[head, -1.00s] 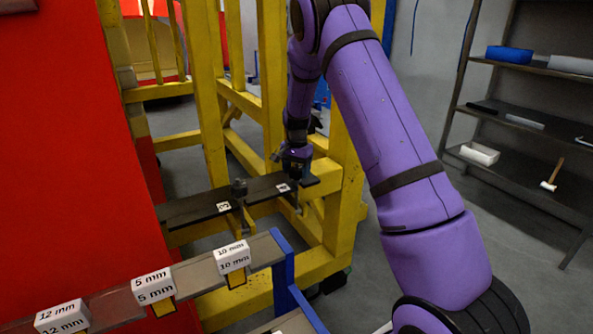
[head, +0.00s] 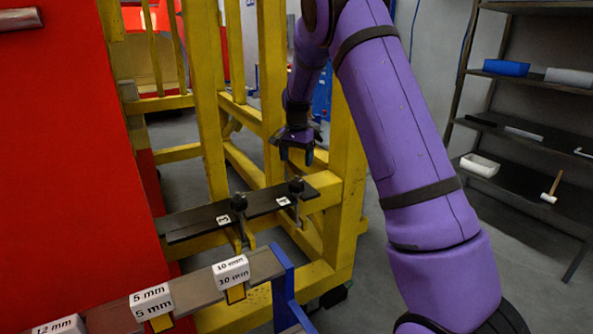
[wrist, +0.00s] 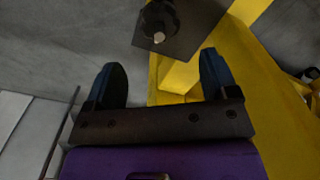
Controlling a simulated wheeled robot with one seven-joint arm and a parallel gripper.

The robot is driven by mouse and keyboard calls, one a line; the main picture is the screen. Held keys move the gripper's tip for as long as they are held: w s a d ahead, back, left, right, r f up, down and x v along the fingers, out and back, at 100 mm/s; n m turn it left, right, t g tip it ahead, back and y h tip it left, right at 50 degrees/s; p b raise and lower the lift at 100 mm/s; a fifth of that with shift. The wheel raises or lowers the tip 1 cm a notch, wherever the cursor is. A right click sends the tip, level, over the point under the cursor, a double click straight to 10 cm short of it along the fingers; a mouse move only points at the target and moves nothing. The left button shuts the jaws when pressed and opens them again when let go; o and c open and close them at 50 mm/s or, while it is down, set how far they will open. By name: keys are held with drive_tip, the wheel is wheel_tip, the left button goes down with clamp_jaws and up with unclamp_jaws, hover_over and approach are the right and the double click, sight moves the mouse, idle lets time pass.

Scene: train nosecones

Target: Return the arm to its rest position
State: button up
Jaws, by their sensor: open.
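My purple arm (head: 400,130) reaches up and forward from the lower right in the head view. My gripper (head: 296,158) hangs above the dark plates on the yellow frame, open and empty. In the wrist view its two dark fingers (wrist: 165,85) stand wide apart with nothing between them. A black knob (head: 296,186) on the right dark plate (head: 270,200) sits just below the gripper, apart from it. The knob also shows in the wrist view (wrist: 158,20), beyond the fingertips.
The yellow frame (head: 207,110) stands close around the gripper. A red panel (head: 70,170) is at left. A rail with labelled blocks (head: 231,272) runs along the front. A dark shelf unit (head: 530,140) stands at right. Grey floor is open between frame and shelves.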

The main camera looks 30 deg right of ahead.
drive_tip(key=shift+r, duration=0.65)
drive_tip(key=shift+r, duration=0.1)
drive_tip(key=s+a+r+n+t, duration=0.1)
drive_tip(key=s+a+r+n, duration=0.25)
drive_tip(key=s+r, duration=0.6)
drive_tip(key=s+a+r+n+t, duration=0.2)
drive_tip(key=s+a+r, duration=0.2)
drive_tip(key=s+r, duration=0.5)
drive_tip(key=s+a+n+t, duration=0.1)
drive_tip(key=s+a+n, duration=0.1)
drive_tip(key=s, duration=0.9)
drive_tip(key=s+a+n+t, duration=0.1)
drive_tip(key=s+a+n, duration=0.2)
drive_tip(key=s, duration=0.9)
drive_tip(key=shift+s+a+f+n, duration=0.25)
drive_tip(key=shift+s+f+n, duration=0.05)
drive_tip(key=shift+f+n, duration=0.15)
